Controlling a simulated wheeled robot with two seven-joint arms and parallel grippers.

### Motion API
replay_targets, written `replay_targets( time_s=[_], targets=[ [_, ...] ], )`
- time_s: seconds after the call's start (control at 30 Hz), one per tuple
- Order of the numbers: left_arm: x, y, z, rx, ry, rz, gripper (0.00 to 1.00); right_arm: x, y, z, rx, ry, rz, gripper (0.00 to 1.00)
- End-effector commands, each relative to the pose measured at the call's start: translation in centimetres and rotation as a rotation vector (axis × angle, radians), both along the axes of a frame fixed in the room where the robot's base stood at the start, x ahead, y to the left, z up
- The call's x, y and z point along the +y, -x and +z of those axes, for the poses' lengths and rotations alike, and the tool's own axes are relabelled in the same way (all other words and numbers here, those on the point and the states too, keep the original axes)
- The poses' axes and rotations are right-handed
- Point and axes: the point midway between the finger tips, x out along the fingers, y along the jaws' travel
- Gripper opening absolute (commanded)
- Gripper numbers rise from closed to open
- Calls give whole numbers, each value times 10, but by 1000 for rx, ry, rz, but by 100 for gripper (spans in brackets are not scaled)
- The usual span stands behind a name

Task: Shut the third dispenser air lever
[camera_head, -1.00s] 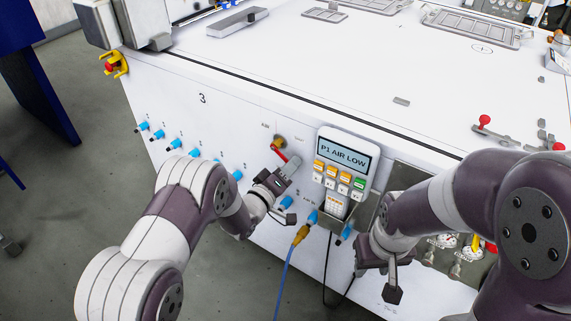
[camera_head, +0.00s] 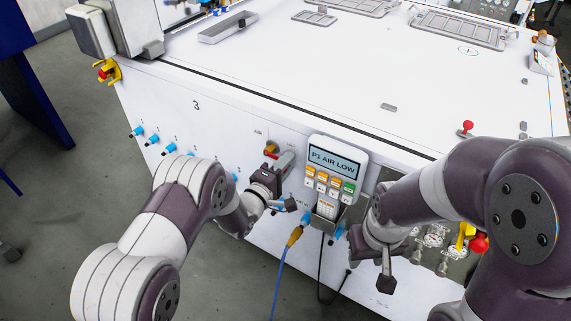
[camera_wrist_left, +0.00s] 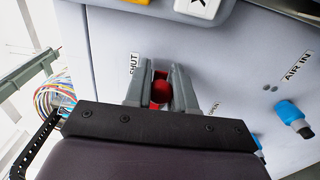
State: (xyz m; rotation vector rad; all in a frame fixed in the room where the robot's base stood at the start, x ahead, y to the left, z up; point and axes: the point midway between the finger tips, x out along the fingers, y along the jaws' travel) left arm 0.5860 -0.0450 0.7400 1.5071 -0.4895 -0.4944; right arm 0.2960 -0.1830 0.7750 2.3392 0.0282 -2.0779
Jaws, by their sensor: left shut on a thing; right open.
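The air lever is red on a brass-yellow valve (camera_head: 271,149) on the front of the white cabinet marked 3 (camera_head: 196,105). My left gripper (camera_head: 286,160) is at the lever, just right of the valve, and hides most of it. In the left wrist view the red lever (camera_wrist_left: 160,90) sits between the two grey fingers, which are shut on it. A SHUT label (camera_wrist_left: 134,66) is left of the fingers, and an OPEN label (camera_wrist_left: 214,108) is right of them. My right gripper (camera_head: 387,284) hangs low in front of the cabinet, open and apart from the lever.
Blue air fittings (camera_head: 154,139) line the cabinet front. A blue hose (camera_head: 281,275) hangs from a brass fitting. Gauges and a red knob (camera_head: 479,242) lie behind my right arm.

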Motion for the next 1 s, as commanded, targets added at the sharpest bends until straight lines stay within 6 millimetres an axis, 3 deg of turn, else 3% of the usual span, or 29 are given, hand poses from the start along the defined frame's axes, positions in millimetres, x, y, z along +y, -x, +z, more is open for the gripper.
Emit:
replay_targets(
  time_s=[0.43,0.47,0.5,0.53,0.83,1.0],
  targets=[
    [0,-1,1,4,8,2,0,0,0,1,0,0,0,42],
    [0,-1,1,4,8,2,34,0,0,1,0,0,0,42],
    [0,-1,1,3,8,2,47,0,0,0,0,0,0,42],
    [0,-1,1,3,8,2,50,0,0,0,0,0,0,42],
    [2,2,1,5,6,1,50,0,0,1,0,0,0,42],
    [22,27,3,8,5,4,50,0,0,8,0,0,0,42]
  ],
)
